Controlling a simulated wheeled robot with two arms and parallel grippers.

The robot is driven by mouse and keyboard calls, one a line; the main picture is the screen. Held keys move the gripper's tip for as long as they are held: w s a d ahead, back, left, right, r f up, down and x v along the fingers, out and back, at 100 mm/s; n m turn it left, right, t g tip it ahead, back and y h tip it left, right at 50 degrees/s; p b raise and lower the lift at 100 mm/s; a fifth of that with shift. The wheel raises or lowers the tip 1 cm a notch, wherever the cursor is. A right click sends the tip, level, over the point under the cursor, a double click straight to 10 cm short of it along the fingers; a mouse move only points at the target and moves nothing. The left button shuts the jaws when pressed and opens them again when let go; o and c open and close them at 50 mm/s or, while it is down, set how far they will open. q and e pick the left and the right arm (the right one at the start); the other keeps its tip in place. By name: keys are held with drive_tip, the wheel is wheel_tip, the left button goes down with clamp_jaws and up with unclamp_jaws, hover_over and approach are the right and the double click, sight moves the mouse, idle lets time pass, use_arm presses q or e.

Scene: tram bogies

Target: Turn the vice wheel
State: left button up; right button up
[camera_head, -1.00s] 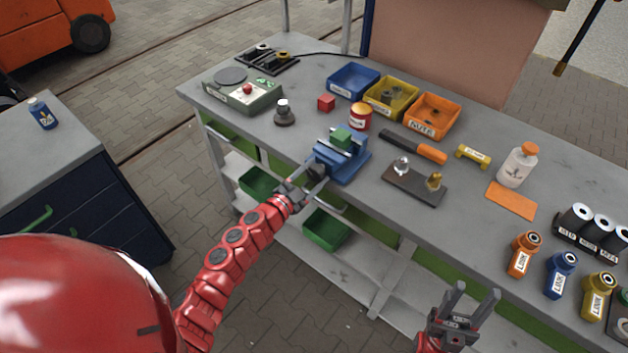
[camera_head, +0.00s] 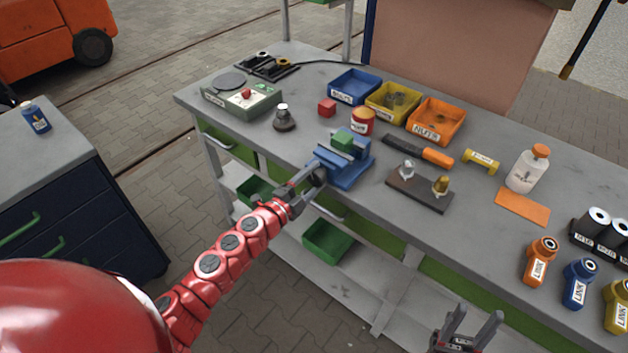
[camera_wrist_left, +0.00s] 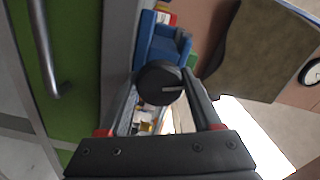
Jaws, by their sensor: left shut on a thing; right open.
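The blue vice (camera_head: 345,172) stands at the front edge of the grey workbench, with a green block (camera_head: 342,140) in its jaws. My left gripper (camera_head: 312,176) is at the near side of the vice and hides most of the wheel in the head view. My right gripper (camera_head: 470,325) is open and empty, low in front of the bench.
On the bench (camera_head: 300,98) are blue, yellow and orange bins (camera_head: 437,122), a red-and-white can (camera_head: 362,121), an orange-handled tool (camera_head: 437,157) and a dark plate with two fittings (camera_head: 420,189). Green bins (camera_head: 327,241) sit on the shelf below. A dark drawer cabinet (camera_head: 70,215) stands left.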

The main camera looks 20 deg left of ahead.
use_arm(q)
drive_tip(key=shift+f, duration=0.1)
drive_tip(key=o, duration=1.4)
drive_tip(key=shift+b+v, duration=0.5)
drive_tip(key=shift+v, duration=8.2)
